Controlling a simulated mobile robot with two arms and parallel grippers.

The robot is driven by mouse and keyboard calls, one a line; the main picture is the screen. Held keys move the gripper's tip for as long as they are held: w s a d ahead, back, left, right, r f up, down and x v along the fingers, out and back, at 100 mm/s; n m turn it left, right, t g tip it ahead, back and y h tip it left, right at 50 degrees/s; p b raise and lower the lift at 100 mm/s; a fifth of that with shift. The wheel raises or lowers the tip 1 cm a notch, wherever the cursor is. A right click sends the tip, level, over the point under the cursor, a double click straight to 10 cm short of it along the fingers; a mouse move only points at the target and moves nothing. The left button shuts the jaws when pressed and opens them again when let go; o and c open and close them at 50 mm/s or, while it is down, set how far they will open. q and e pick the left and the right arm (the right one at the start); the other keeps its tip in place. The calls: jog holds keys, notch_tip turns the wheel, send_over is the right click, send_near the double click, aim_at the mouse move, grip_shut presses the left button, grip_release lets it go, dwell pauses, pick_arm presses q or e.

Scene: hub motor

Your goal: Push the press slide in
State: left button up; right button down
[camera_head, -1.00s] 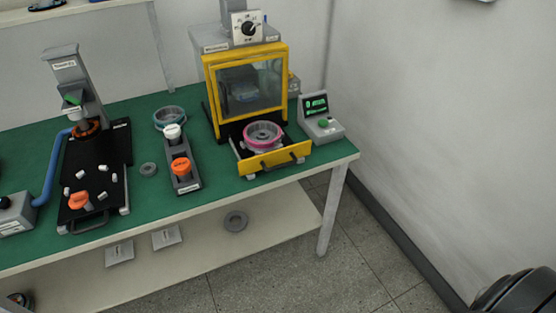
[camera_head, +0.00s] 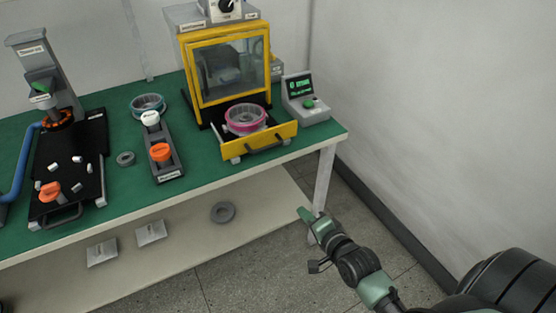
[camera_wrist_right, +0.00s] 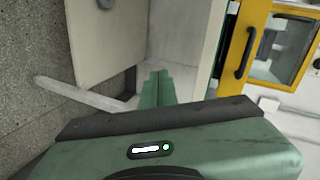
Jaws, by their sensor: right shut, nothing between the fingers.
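The press is a yellow-framed machine (camera_head: 183,75) at the back of the green table. Its slide (camera_head: 275,138), a yellow-fronted drawer with a dark handle, sticks out toward the table's front edge. A pink-rimmed ring part (camera_head: 245,118) sits on the slide. In the right wrist view the slide's yellow front (camera_wrist_right: 238,50) and dark handle show at the upper right. My right gripper (camera_head: 304,214) is shut and empty, below and to the right of the slide, in front of the table and apart from it. Its closed green fingers show in the wrist view (camera_wrist_right: 156,80). My left gripper is out of view.
A small console (camera_head: 305,100) with a green button stands right of the press. A lower shelf (camera_head: 180,260) holds a grey ring. Floor between table and wall is free.

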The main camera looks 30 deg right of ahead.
notch_tip(320, 180, up, 12)
jog(key=f+m+t, duration=0.1)
jog(key=m+t, duration=0.2)
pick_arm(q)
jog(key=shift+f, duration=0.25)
pick_arm(e)
jog(key=w+a, duration=0.1)
jog(key=w, duration=1.3)
jog(key=shift+w+r+y, duration=0.25)
jog(key=shift+w+y, duration=0.05)
jog(key=shift+w+a, duration=0.1)
